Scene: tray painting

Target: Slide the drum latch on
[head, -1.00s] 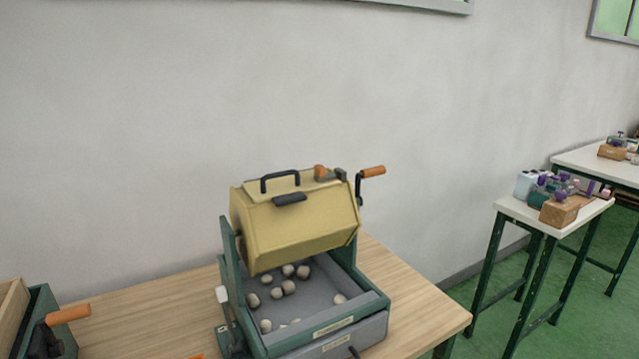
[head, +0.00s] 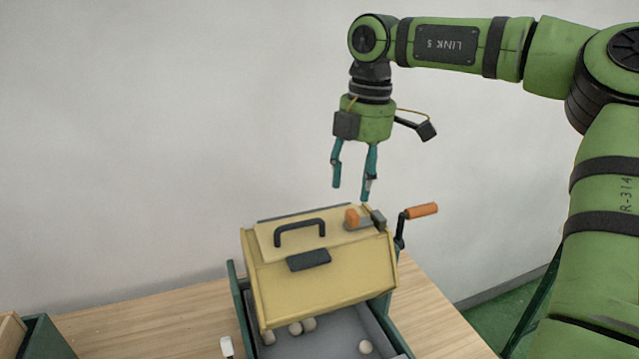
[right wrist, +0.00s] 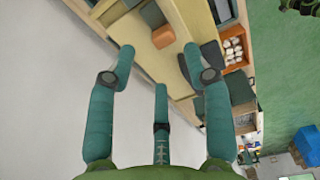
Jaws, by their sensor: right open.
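The yellow drum (head: 320,275) sits tilted in its green stand. On its top is the latch, with an orange knob (head: 352,217) on a grey slide plate beside a dark grey block (head: 378,220). My right gripper (head: 352,191) points down just above the latch in the head view, open and empty, apart from the knob. The right wrist view shows its spread teal fingers with nothing between them, and the orange knob (right wrist: 164,36) beyond the fingertips. Whether the slide reaches into the block is unclear. My left gripper is out of view.
A black handle (head: 300,231) and a dark tab (head: 308,260) are on the drum. An orange-handled crank (head: 422,210) sticks out at its right. Pale balls (head: 309,324) lie in the grey tray below. The wooden table (head: 150,330) is bare left of the stand.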

